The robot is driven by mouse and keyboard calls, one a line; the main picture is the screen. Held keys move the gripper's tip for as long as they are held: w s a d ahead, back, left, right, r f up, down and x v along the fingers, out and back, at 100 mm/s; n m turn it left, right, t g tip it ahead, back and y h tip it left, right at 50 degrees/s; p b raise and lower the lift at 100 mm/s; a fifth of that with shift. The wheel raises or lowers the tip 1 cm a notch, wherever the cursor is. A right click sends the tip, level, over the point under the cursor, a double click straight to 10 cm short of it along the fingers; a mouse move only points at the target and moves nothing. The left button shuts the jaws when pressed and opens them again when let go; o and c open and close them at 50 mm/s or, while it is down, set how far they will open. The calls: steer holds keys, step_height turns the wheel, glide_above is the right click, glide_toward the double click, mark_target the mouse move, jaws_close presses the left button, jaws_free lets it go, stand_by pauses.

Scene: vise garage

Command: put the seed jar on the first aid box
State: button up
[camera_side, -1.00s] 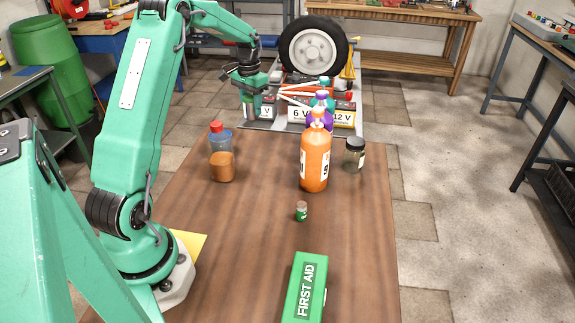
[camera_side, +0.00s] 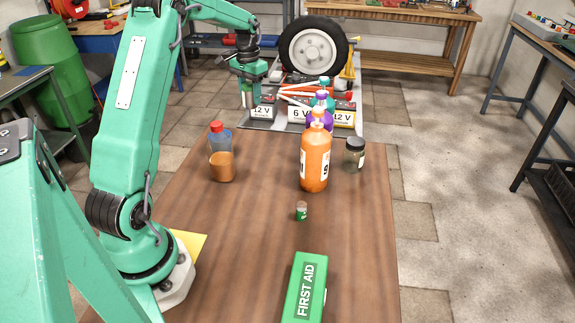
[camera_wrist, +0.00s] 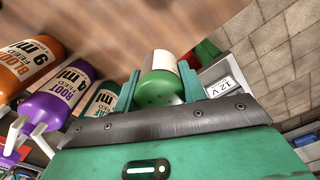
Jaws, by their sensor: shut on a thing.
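My gripper (camera_side: 250,97) is at the far end of the table, above the row of batteries. In the wrist view its green fingers (camera_wrist: 157,92) are shut on a green-lidded jar (camera_wrist: 161,86) with a white and dark body. The side view does not clearly show the held jar, and no seed label is readable on it. The green first aid box (camera_side: 305,287) lies at the near edge of the table, far from my gripper, its top bare. A black-lidded jar (camera_side: 354,154) stands at the right edge.
An orange bottle (camera_side: 315,160) stands mid-table, with purple (camera_side: 318,112) and teal bottles behind it. Batteries (camera_side: 300,113) and a wheel (camera_side: 313,50) are at the back. The table's front middle is mostly clear.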

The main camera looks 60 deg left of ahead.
step_height(320, 180, up, 11)
steer(key=shift+r, duration=0.15)
steer(key=d+r+m, duration=0.2)
steer(key=d+m, duration=0.9)
steer(key=d, duration=2.2)
steer(key=m, duration=1.2)
glide_above(306, 289)
step_height(306, 289, down, 12)
steer(key=shift+d+f, duration=0.1)
steer(key=shift+f, duration=4.35)
steer(key=shift+f, duration=0.15)
